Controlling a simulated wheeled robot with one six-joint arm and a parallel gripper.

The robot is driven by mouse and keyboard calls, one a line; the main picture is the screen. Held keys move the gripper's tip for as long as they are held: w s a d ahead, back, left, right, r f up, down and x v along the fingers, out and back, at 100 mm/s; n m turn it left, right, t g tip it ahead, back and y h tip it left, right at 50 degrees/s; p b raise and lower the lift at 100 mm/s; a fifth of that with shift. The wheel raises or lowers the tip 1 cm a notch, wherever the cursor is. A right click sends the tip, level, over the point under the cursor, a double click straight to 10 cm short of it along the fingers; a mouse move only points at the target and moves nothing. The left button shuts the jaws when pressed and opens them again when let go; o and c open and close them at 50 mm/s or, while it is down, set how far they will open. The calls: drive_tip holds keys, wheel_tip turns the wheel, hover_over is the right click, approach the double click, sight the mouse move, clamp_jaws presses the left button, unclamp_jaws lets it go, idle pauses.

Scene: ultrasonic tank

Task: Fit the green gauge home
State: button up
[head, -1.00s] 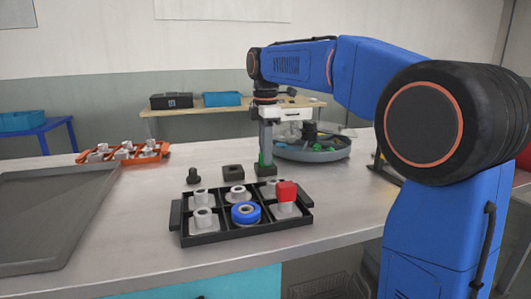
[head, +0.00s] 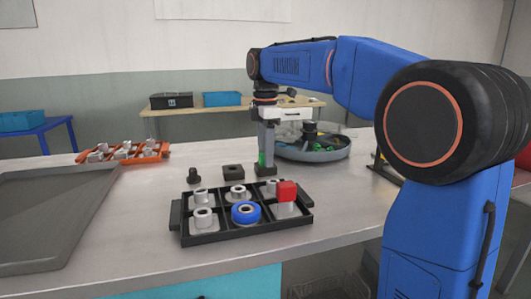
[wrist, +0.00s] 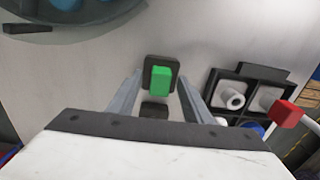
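The green gauge (wrist: 161,80) is a small upright block. It stands on or in a black square block (wrist: 149,66); I cannot tell how deep it sits. In the head view the gauge (head: 262,159) shows between my fingers, over the black block (head: 266,171) behind the tray. My gripper (wrist: 160,76) points down with one finger on each side of the gauge. In the wrist view a gap shows between the gauge and each finger, so the gripper looks open. The finger tips partly hide the gauge in the head view.
A second black block (head: 233,172) and a black knob-like piece (head: 194,175) stand left of my gripper. A black compartment tray (head: 217,236) with white pieces, a blue ring (head: 246,212) and a red cube (head: 286,191) lies in front. A round grey dish (head: 318,154) stands behind right.

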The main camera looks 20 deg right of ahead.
drive_tip(key=shift+r, duration=0.1)
wheel_tip(320, 180, up, 17)
drive_tip(key=shift+r, duration=0.15)
idle(0.6)
idle(0.3)
